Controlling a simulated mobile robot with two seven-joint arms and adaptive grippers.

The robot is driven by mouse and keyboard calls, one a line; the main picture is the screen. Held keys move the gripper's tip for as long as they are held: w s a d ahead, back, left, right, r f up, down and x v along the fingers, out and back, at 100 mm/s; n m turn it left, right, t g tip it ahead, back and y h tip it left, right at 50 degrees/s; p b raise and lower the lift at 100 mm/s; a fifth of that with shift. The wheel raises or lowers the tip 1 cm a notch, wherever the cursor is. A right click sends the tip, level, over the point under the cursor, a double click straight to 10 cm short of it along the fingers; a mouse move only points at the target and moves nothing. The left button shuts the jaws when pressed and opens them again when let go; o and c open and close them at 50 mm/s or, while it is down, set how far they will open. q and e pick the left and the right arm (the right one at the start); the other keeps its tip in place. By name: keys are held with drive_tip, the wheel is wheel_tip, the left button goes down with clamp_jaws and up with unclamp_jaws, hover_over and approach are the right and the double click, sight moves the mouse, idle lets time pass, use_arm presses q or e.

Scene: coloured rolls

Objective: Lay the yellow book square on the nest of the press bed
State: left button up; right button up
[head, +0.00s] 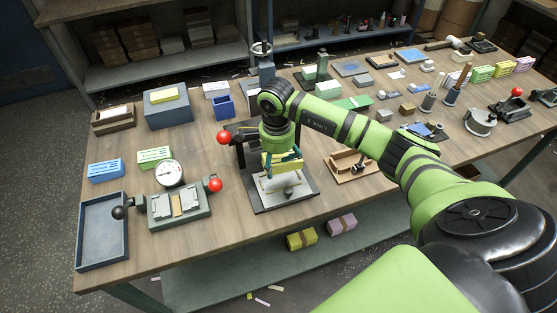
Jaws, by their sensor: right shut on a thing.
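My right gripper (284,157) comes down over the press and is shut on the yellow book (272,165). The book hangs a little above the press bed (262,200), and the gripper fingers hide part of it. The light nest (268,184) on the bed shows below the book, with a small dark round part near its front. I cannot tell whether the book is square to the nest. The dark press frame and its red ball handle (224,137) stand just behind and left of the gripper. My left gripper is not in view.
A gauge fixture (180,212) with a red ball handle stands left of the press, beside a blue-grey tray (102,235). A wooden fixture (350,166) stands to the right. Blue and green boxes and a grey block with a yellow piece (168,94) lie behind left.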

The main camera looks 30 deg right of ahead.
sight(277, 184)
drive_tip(key=shift+a, duration=0.3)
drive_tip(key=shift+s+f+b, duration=0.15)
drive_tip(key=shift+f+b, duration=0.4)
drive_tip(key=shift+f, duration=0.1)
drive_tip(key=f, duration=0.1)
drive_tip(key=f+b, duration=0.2)
drive_tip(key=shift+w+a+f, duration=0.15)
drive_tip(key=shift+w, duration=0.1)
drive_tip(key=shift+s+d+f, duration=0.15)
drive_tip(key=shift+d+f, duration=0.05)
drive_tip(key=shift+f, duration=0.3)
drive_tip(key=shift+f, duration=0.2)
drive_tip(key=shift+s+a+f, duration=0.1)
drive_tip(key=shift+f, duration=0.35)
idle(0.5)
drive_tip(key=shift+r, duration=0.2)
idle(0.3)
drive_tip(key=shift+f, duration=0.15)
idle(0.4)
